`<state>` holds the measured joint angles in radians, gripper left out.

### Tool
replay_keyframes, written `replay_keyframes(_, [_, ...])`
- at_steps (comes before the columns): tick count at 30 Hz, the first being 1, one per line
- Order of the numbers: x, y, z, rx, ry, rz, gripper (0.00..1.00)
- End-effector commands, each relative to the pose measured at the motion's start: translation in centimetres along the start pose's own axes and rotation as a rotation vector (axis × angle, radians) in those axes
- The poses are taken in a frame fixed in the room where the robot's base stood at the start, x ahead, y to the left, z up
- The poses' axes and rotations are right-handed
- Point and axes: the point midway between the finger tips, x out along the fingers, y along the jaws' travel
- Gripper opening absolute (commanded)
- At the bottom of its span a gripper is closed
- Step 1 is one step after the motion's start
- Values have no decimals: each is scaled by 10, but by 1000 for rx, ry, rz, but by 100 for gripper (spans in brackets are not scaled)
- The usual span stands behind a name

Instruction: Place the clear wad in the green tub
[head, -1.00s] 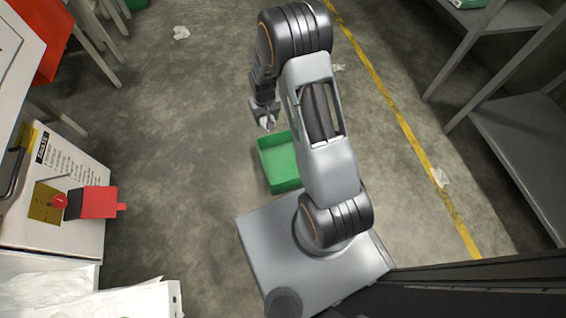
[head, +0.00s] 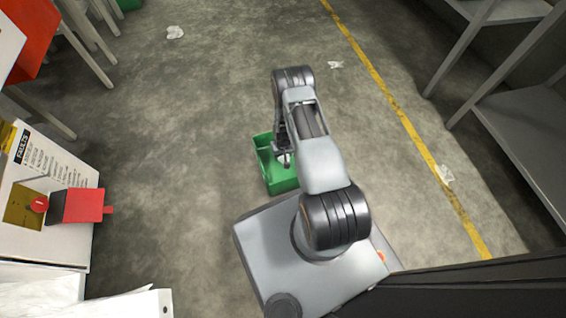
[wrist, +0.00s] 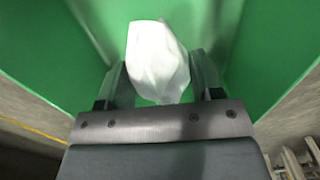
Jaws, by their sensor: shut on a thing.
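The clear wad (wrist: 157,62) shows in the wrist view as a whitish, crumpled lump. My gripper (wrist: 160,82) is shut on it, with one finger on each side. The green tub (wrist: 275,45) fills the background of the wrist view, with its walls around the wad. In the head view my gripper (head: 284,160) is over the tub (head: 282,184), which sits on the floor just beyond my base. My arm hides the tub's right part.
Other pale wads lie on the floor: one at the upper left (head: 175,32), one at the top middle (head: 336,65) and one by the yellow line (head: 446,174). Grey shelving (head: 520,110) stands at right. A red box (head: 84,205) juts out at left. Floor left of the tub is clear.

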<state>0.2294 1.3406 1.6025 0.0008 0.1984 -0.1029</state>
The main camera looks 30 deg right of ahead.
Motion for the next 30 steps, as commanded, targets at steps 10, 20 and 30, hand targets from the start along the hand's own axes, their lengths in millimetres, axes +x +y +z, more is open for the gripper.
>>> replay_keyframes(10, [39, 0, 0, 0, -1, 0, 37])
replay_keyframes(20, [53, 0, 0, 0, 0, 0, 37])
replay_keyframes(30, [56, 0, 0, 0, 1, 0, 70])
